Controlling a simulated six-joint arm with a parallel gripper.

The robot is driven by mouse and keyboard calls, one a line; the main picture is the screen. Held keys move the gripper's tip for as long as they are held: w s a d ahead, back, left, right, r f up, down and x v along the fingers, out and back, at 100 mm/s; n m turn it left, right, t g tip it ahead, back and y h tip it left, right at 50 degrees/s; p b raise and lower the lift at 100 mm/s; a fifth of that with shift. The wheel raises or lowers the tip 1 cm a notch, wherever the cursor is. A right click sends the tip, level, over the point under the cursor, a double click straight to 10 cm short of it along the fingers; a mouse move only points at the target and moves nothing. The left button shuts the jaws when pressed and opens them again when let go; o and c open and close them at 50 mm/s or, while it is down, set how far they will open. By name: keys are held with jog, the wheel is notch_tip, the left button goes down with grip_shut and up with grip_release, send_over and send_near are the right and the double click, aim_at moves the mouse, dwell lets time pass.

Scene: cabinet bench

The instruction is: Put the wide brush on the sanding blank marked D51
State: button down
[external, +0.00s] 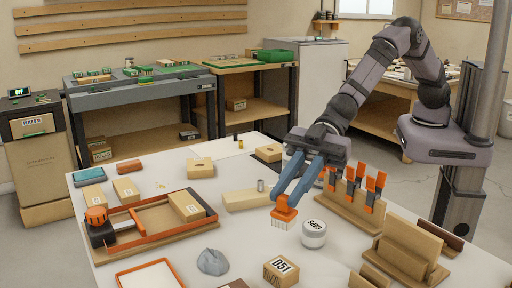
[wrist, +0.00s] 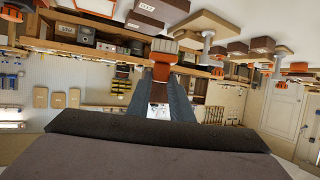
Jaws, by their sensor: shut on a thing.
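The wide brush (external: 284,211) has an orange body and pale bristles that point down. My gripper (external: 288,198) is shut on its orange part and holds it above the white bench, just left of and behind a lidded jar. In the wrist view the brush (wrist: 163,66) shows between the blue-grey fingers (wrist: 163,84). The sanding blank marked D51 (external: 281,272) is a light wooden block at the front of the bench. It is nearer the camera than the brush and apart from it.
A white jar (external: 313,234) stands beside the brush, close to the blank. A grey lump (external: 212,262) lies left of the blank. A wooden rack (external: 352,207) with orange-handled brushes stands to the right. An orange-edged tray (external: 150,276) lies front left.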

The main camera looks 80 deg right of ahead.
jog(key=shift+f, duration=5)
jog(key=shift+f, duration=0.1)
jog(key=shift+f, duration=0.15)
jog(key=c, duration=1.6)
grip_release()
jog(key=shift+r, duration=0.3)
jog(key=b+v, duration=0.1)
jog(key=v, duration=1.1)
jog(key=shift+b, duration=0.35)
